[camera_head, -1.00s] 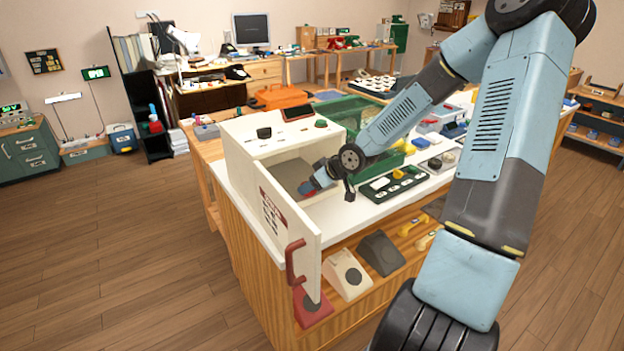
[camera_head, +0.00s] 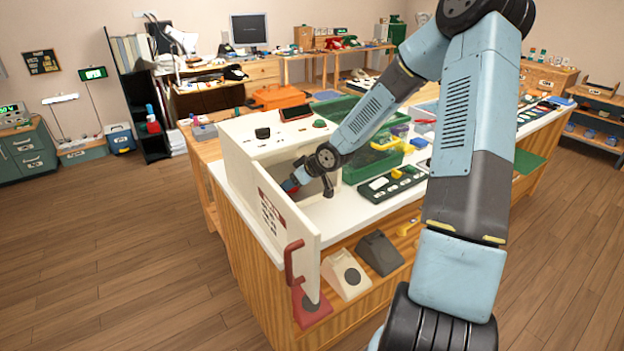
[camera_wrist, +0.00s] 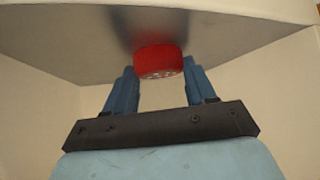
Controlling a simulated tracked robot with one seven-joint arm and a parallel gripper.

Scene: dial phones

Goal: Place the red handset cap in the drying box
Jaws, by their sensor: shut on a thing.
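The red handset cap (camera_wrist: 158,62) is between the two blue fingers of my gripper (camera_wrist: 157,85) in the wrist view. The gripper is shut on it, and the cap's holed face shows toward the camera. In the head view my gripper (camera_head: 291,186) is inside the open front of the white drying box (camera_head: 238,152), with a bit of red at its tip. The box's door (camera_head: 282,222) stands open toward the front, with a red handle. In the wrist view the grey metal floor (camera_wrist: 60,45) of the box lies beyond the cap; whether they touch I cannot tell.
A green crate (camera_head: 372,165) and a dark tray of parts (camera_head: 392,185) stand right of the box. Pale walls close in around my gripper.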

